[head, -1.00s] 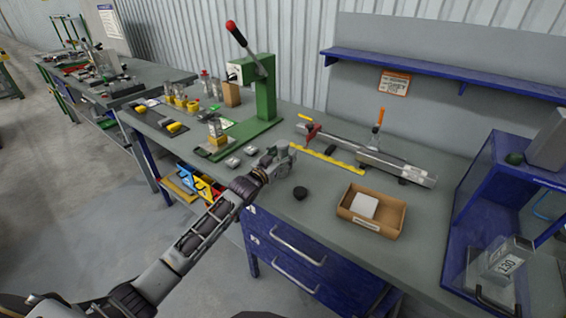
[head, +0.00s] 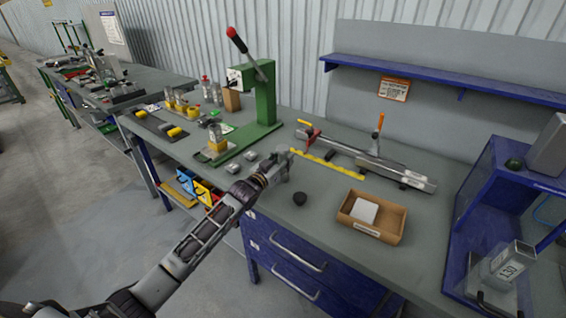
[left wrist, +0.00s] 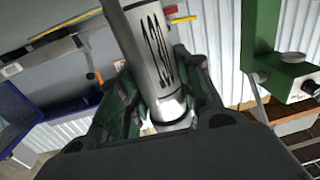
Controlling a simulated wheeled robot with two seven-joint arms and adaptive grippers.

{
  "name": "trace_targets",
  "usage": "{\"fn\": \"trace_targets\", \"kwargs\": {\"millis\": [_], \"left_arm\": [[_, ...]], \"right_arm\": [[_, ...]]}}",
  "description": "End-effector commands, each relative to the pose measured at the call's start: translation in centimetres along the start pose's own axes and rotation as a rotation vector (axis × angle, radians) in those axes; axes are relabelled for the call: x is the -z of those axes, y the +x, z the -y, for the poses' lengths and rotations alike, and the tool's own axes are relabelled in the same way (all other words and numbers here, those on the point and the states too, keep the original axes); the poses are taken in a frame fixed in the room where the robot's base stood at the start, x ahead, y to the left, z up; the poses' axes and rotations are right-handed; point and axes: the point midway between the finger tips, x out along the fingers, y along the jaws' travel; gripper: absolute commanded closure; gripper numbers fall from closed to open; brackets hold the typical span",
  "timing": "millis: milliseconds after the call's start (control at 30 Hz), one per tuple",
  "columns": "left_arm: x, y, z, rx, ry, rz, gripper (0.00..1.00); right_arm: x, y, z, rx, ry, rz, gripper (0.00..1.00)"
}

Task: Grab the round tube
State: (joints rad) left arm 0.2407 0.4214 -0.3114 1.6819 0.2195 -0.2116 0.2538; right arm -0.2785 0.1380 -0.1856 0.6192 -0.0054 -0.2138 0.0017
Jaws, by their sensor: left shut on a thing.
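The round tube (left wrist: 150,45) is a silver cylinder with dark markings, seen in the left wrist view. My left gripper (left wrist: 155,105) is shut on it, with a finger on each side near one end. The tube's other end runs out of the top of that view. In the head view my left gripper (head: 280,168) is over the bench, in front of the yellow strip; the tube cannot be made out clearly there. My right gripper is not in view.
A green press (head: 262,95) stands behind left of the gripper. A long metal fixture (head: 395,173) lies behind, and a blue stand (head: 483,215) is at far right.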

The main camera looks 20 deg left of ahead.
Motion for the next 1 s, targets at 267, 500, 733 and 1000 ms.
{"fn": "trace_targets", "kwargs": {"millis": [267,500,733,1000], "left_arm": [[3.3,0.0,0.0,-0.001,0.001,-0.006,0.92],[6.8,0.0,0.0,0.000,0.002,-0.005,0.92],[9.2,0.0,0.0,0.000,0.000,-0.004,0.92],[9.7,0.0,0.0,0.001,0.000,-0.002,0.92]], "right_arm": [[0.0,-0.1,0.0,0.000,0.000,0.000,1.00],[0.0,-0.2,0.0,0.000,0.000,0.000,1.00],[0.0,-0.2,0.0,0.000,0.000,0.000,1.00],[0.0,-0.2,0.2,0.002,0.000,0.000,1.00]]}}
